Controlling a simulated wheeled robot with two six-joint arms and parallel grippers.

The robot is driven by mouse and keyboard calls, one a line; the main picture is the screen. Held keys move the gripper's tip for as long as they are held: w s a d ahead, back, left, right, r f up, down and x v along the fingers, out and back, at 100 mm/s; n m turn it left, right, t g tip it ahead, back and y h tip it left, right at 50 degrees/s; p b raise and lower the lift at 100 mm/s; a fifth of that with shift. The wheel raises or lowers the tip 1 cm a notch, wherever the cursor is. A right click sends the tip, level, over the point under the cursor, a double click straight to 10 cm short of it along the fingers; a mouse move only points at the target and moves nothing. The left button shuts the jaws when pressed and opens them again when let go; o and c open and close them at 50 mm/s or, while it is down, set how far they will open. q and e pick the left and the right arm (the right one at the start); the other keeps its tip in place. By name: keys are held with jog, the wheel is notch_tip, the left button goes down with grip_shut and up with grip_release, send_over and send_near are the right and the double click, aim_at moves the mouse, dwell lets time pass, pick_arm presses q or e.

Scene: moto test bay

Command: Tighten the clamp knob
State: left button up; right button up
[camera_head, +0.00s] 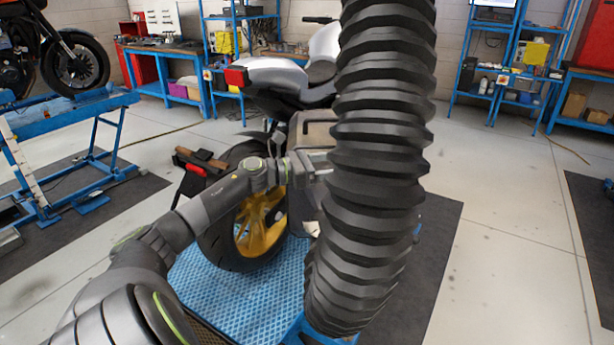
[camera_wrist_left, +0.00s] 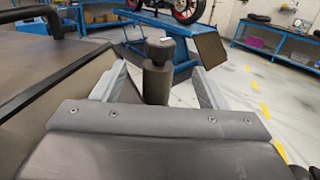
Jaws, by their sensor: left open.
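The clamp knob (camera_wrist_left: 160,48) is a dark, short cylinder on top of a dark upright post (camera_wrist_left: 157,82) in the left wrist view. My left gripper (camera_wrist_left: 160,70) is open, with one grey finger on each side of the post and visible gaps on both sides. The knob shows just beyond the fingers, and nothing is gripped. In the head view my left arm reaches beside the motorcycle's rear wheel, and the thick hose hides the gripper end and the knob. My right gripper is not in view.
A large black ribbed hose (camera_head: 378,165) stands in front of the motorcycle (camera_head: 285,75), blocking much of the head view. The yellow-rimmed rear wheel (camera_head: 255,222) is over a blue platform (camera_head: 215,295). Open floor lies to the right, with blue benches behind.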

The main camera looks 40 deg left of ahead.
pick_arm(q)
jog(key=b+v, duration=0.2)
jog(key=v, duration=0.4)
jog(key=shift+s, duration=0.1)
jog(key=shift+a, duration=0.1)
